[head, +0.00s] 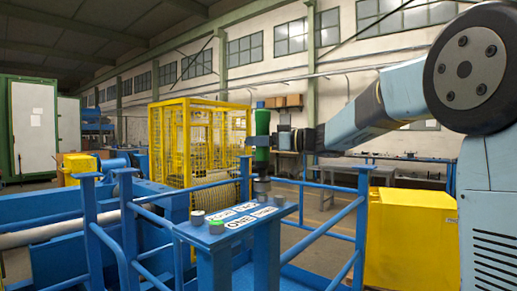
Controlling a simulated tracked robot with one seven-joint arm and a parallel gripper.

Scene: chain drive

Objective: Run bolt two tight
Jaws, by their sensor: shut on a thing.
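My gripper (276,141) is shut on an upright green and dark tool (262,125). The tool's lower end (262,186) hangs at the far side of a blue stand (214,242); whether it touches a bolt there is too small to tell. Bolt heads stand on the stand's top: a grey one (197,217) at the left, one with a green top (216,227) at the near edge, and a grey one (280,200) at the right. White labels (237,222) lie between them; one reads ONE, the others are hard to read. I cannot tell which bolt is number two.
Blue railings (330,232) surround the stand. A yellow mesh cage (190,140) stands behind, and a yellow box (405,238) at the right. Blue machinery (50,265) fills the left. A green and white cabinet (33,130) is at the far left.

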